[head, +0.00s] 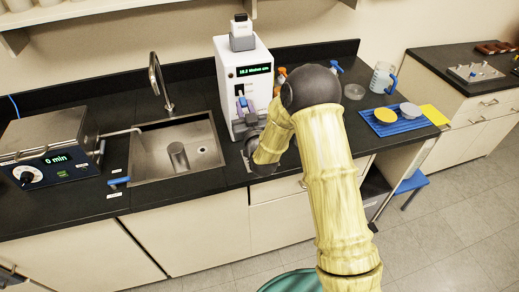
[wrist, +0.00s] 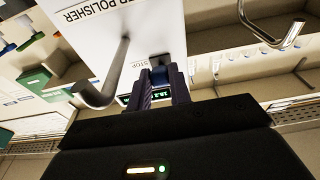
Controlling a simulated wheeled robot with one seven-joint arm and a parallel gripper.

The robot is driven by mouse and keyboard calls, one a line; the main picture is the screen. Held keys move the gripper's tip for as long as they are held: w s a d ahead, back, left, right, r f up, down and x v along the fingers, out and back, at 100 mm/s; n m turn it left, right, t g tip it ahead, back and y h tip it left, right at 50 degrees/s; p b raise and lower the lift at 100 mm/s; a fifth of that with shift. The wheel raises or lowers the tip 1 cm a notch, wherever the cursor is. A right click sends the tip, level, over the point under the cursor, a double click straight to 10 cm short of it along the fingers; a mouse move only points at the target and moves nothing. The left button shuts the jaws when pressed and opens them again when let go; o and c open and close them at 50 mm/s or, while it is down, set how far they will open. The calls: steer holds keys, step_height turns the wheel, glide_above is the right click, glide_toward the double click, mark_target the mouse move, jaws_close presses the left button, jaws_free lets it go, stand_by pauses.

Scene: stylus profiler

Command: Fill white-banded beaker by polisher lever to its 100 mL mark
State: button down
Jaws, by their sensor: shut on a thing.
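My gripper (head: 243,104) is at the polisher's front. In the wrist view my gripper (wrist: 161,76) is shut on the small blue lever (wrist: 158,74), with a STOP label close by. I cannot make out the white-banded beaker; my arm covers part of the area before the polisher. No water stream is visible.
A sink (head: 150,163) with a faucet (head: 158,80) and a grey cup (head: 178,156) lies left of the polisher. A bath unit (head: 45,145) stands farther left. To the right are a blue-handled jug (head: 382,76) and a blue mat (head: 385,129) with round discs.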

steer(key=r+p, duration=0.1)
steer(key=p, duration=0.1)
steer(key=shift+s+r+g+p, duration=0.1)
steer(key=shift+r+g+p, duration=0.05)
steer(key=shift+g+p, duration=0.2)
steer(key=r+g+p, duration=0.1)
steer(key=g+p, duration=0.1)
steer(key=p, duration=0.2)
steer(key=shift+s+h, duration=0.15)
steer(key=shift+h, duration=0.25)
steer(key=shift+d+r+p, duration=0.1)
steer(key=shift+p, duration=0.3)
steer(key=shift+f+g, duration=0.25)
